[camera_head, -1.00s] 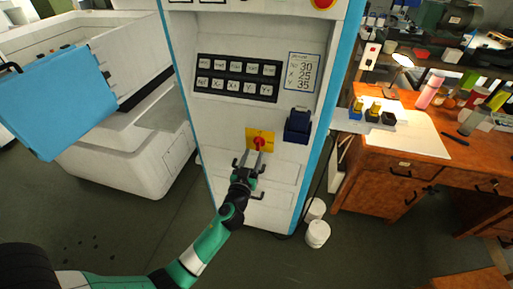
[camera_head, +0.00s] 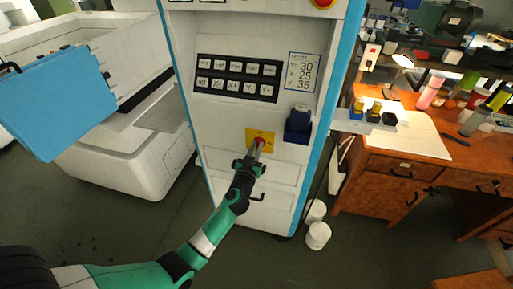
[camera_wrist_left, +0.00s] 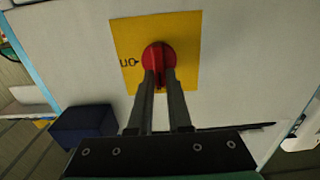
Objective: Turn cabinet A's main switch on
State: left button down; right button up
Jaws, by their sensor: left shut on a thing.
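The main switch is a red rotary knob (camera_wrist_left: 158,56) on a yellow plate (camera_wrist_left: 188,24), set on the front of the white cabinet (camera_head: 210,125). In the head view the red knob (camera_head: 259,143) shows just past my fingertips, on the yellow plate (camera_head: 250,134). My left gripper (camera_head: 257,152) reaches up to it from below. In the left wrist view the two fingers (camera_wrist_left: 158,78) are closed on the knob's grip, one on each side. Lettering like "ON", seen turned, shows on the plate left of the knob. My right gripper is not in view.
A dark blue box (camera_head: 298,125) sits on the cabinet front, right of the switch. A black button panel (camera_head: 237,78) is above. A wooden desk (camera_head: 390,170) stands at right, with white containers (camera_head: 318,235) on the floor between. A blue panel (camera_head: 55,105) is at left.

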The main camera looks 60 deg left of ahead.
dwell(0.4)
pick_arm(q)
jog(key=shift+w+d+f+m+b, duration=0.15)
jog(key=shift+f+m+b, duration=0.05)
jog(key=shift+m, duration=2.8)
jog(key=shift+w+d+f+m+b, duration=0.15)
jog(key=shift+w+f+m+b, duration=0.1)
jog(key=shift+m, duration=2.75)
jog(key=shift+w+d+f+m+b, duration=0.1)
jog(key=shift+d+f+m+b, duration=0.1)
jog(key=shift+m, duration=2.8)
jog(key=c, duration=0.8)
grip_release()
jog(key=shift+c, duration=0.2)
